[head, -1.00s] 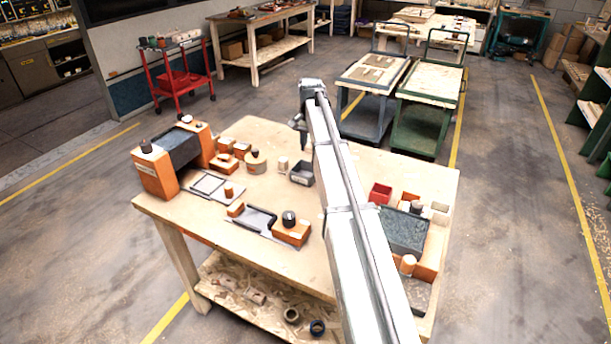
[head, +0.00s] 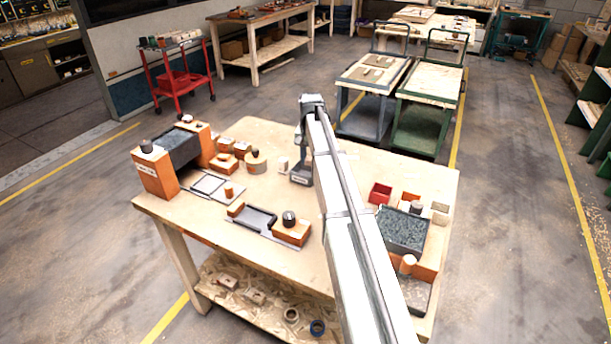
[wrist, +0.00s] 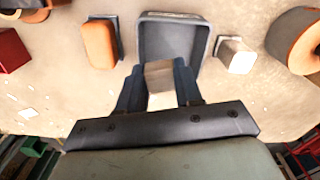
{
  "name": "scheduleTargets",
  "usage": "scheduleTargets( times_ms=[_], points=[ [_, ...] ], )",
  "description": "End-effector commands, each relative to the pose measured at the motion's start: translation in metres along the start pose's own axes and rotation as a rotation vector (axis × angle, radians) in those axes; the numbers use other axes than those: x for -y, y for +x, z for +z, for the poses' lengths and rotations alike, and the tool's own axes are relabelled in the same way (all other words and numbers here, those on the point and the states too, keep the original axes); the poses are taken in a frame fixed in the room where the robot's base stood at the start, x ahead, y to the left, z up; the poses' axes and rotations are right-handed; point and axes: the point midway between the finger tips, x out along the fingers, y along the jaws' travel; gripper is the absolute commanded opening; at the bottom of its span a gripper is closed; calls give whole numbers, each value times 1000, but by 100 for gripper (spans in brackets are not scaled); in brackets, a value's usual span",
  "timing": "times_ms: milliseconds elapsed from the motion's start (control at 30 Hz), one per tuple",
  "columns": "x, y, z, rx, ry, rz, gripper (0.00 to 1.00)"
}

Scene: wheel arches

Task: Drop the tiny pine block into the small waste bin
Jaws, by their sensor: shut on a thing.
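The tiny pine block (wrist: 160,78) is a pale wooden piece between the two fingers in the wrist view. My gripper (wrist: 158,88) is shut on it. The small waste bin (wrist: 201,38) is an open dark grey box with a rim, just beyond the fingertips in the wrist view. The block overlaps the bin's near edge there, and I cannot tell its exact height above it. In the head view the bin (head: 301,180) stands mid-table, and my gripper (head: 304,157) is right over it. The block is not discernible in the head view.
Beside the bin in the wrist view are an orange block (wrist: 100,43) and a whitish block (wrist: 236,56). A round wooden piece (wrist: 298,42) lies farther right. A red box (head: 380,193) stands on the table (head: 270,265) right of my arm.

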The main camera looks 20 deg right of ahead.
Motion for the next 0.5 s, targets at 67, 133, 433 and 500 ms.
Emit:
scheduleTargets(
  times_ms=[67, 133, 433, 500],
  points=[
    [0, 8, 0, 1, 0, 1, 7],
    [0, 12, 0, 1, 0, 1, 7],
    [0, 15, 0, 0, 0, 0, 7],
    [0, 15, 0, 0, 0, 0, 38]
  ],
)
